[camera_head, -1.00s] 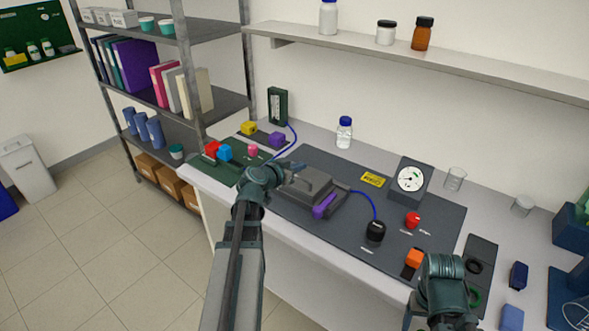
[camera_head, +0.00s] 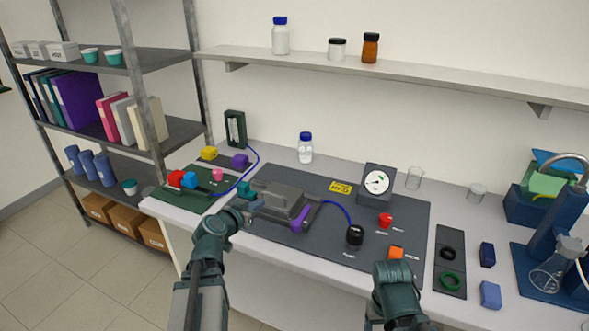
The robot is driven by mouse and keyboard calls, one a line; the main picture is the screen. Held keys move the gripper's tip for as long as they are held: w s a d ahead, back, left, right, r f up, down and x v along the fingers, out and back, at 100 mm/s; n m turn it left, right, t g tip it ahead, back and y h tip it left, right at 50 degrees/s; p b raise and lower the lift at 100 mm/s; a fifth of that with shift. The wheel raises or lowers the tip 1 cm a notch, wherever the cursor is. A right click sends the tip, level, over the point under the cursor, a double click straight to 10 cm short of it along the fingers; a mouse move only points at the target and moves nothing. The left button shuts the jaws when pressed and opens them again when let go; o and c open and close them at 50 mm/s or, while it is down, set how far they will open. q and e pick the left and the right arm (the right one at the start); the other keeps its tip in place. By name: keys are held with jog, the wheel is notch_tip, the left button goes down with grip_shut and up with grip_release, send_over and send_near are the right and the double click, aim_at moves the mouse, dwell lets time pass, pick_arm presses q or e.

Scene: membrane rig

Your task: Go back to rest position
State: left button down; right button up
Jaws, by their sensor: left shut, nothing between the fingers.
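My left gripper (camera_head: 254,206) is low over the front left edge of the dark work mat (camera_head: 310,249), beside the grey clamp-like rig (camera_head: 285,200). It is shut and empty, its fingers pointing right toward the rig. A purple lever (camera_head: 300,219) is on the rig's right front. A blue tube runs from the rig to a black knob (camera_head: 355,235). My right arm (camera_head: 396,286) comes in at the bottom, right of centre, over the bench's front edge; its gripper fingers do not show.
Coloured blocks stand on a green mat (camera_head: 188,198) at left. Open floor lies at lower left.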

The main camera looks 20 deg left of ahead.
pick_arm(q)
jog(key=shift+d, duration=0.1)
jog(key=s+d+f+m+g+h, duration=0.1)
jog(key=d+f+g, duration=0.1)
jog(key=d, duration=0.4)
jog(key=s+d+f+m+g+h, duration=0.1)
jog(key=d+f+g, duration=0.1)
jog(key=d, duration=0.5)
jog(key=s+d+f+m+g+h, duration=0.1)
jog(key=s+d+f+g, duration=0.1)
jog(key=d+f, duration=0.2)
jog(key=shift+d+f+g, duration=0.15)
jog(key=shift+d+g, duration=0.05)
jog(key=shift+d, duration=0.45)
jog(key=shift+d+f+g, duration=0.1)
jog(key=shift+d+g, duration=0.1)
jog(key=shift+d, duration=0.45)
jog(key=s+d+f+g+y, duration=0.2)
jog(key=s+d+f+g, duration=0.1)
jog(key=s, duration=0.4)
jog(key=s+d+f+g+y, duration=0.2)
jog(key=s+d+g+y, duration=0.1)
jog(key=s+d, duration=0.3)
jog(key=shift+s+f+g+y, duration=0.35)
jog(key=shift+s+g, duration=0.45)
jog(key=shift+s, duration=0.4)
